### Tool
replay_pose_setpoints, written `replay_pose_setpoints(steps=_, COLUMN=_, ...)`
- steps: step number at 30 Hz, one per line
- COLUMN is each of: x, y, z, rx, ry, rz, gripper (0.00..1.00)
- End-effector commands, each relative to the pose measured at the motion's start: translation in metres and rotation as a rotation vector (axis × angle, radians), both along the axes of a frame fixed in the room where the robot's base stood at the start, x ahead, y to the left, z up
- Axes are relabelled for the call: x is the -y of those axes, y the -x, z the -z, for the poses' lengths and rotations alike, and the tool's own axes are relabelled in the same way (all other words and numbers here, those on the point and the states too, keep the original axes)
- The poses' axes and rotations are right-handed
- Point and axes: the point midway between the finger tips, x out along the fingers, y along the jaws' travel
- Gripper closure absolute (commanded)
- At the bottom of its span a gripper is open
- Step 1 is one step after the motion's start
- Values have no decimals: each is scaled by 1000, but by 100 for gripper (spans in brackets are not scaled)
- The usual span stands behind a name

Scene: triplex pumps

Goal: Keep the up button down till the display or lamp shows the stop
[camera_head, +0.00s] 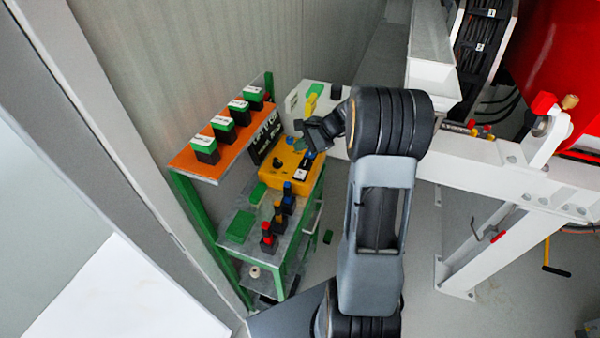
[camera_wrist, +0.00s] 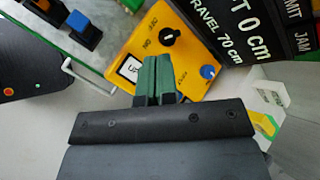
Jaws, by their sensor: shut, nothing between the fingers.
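The yellow control box (camera_head: 274,179) stands on the shelf rack, and it fills the top middle of the wrist view (camera_wrist: 150,35). It carries a black knob (camera_wrist: 169,36), a blue round knob or button (camera_wrist: 208,72) and a white-faced switch (camera_wrist: 130,68) with a dark mark. I cannot read which is the up button. My gripper (camera_wrist: 158,62) is shut and empty, its green fingers together over the box's near edge, beside the white switch. Contact cannot be told. The black display (camera_wrist: 238,32) reads "0 cm" and "TRAVEL 70 cm". Labels ending "MIT" (camera_wrist: 292,10) and "JAM" (camera_wrist: 302,44) show; lamp state is unclear.
An orange shelf (camera_head: 225,150) holds several green-topped black blocks. Red, orange and blue-topped items (camera_head: 268,238) stand on the lower grey shelf. A white beam (camera_head: 460,160) and its legs stand to the right. A corrugated wall (camera_head: 190,60) is behind the rack.

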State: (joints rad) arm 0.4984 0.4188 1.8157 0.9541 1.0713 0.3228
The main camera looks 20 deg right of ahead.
Motion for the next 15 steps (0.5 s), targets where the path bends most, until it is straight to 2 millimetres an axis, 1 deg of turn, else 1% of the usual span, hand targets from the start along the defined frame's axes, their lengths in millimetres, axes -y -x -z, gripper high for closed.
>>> replay_pose_setpoints(steps=8, x=0, y=0, z=2, rx=0, ry=2, rz=-2, gripper=100)
replay_pose_setpoints(steps=15, x=0, y=0, z=15, rx=0, ry=3, rz=-3, gripper=100)
